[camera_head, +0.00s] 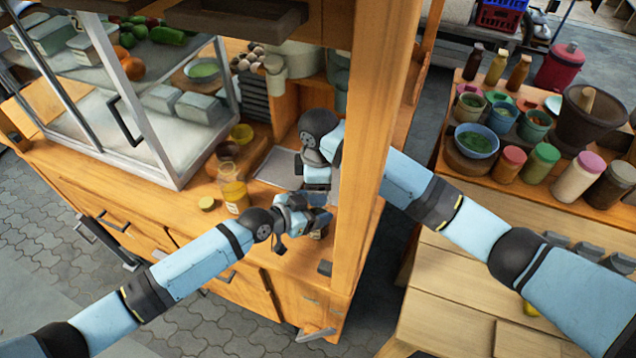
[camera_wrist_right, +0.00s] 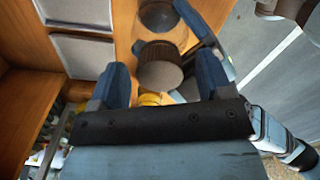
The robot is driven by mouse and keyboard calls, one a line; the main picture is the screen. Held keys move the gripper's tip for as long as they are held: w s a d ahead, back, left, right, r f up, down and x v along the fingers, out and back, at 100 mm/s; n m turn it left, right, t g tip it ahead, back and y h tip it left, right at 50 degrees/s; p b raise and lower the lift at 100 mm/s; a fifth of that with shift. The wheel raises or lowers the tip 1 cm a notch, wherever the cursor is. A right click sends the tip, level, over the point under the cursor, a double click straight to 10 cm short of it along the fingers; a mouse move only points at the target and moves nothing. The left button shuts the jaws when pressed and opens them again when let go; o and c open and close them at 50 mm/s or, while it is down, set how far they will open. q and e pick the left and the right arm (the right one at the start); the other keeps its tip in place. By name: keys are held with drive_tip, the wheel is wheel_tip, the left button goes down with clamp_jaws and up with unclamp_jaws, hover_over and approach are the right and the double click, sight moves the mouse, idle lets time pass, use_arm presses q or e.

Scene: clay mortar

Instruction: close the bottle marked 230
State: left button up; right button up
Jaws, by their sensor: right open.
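In the right wrist view, a dark brown ridged cap (camera_wrist_right: 160,68) sits between the fingers of my right gripper (camera_wrist_right: 160,80), which is open with gaps on both sides. A clear glass bottle (camera_wrist_right: 160,17) with dark contents shows just beyond the cap; I cannot tell whether they touch. My left gripper (camera_head: 312,214) is low over the counter in the head view, and its blue finger shows beside the bottle in the wrist view. Its grip is not clear. My right gripper (camera_head: 317,184) is just above it, partly behind the post. No 230 mark is readable.
A labelled jar with yellow contents (camera_head: 234,194) stands left of my grippers, with a yellow lid (camera_head: 207,203) beside it. A wooden post (camera_head: 366,130) stands close to my right arm. A glass case (camera_head: 140,110) fills the counter's left. Bowls and jars crowd the right table.

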drive_tip(key=shift+r, duration=2.25)
drive_tip(key=shift+c, duration=0.3)
drive_tip(key=n, duration=0.2)
drive_tip(key=r+n, duration=0.1)
drive_tip(key=n, duration=0.3)
drive_tip(key=shift+r, duration=0.3)
drive_tip(key=n, duration=0.2)
drive_tip(key=r+n, duration=0.1)
drive_tip(key=n, duration=0.3)
drive_tip(key=r+n, duration=0.1)
drive_tip(key=shift+n, duration=0.4)
drive_tip(key=shift+f, duration=0.1)
drive_tip(key=shift+f, duration=4)
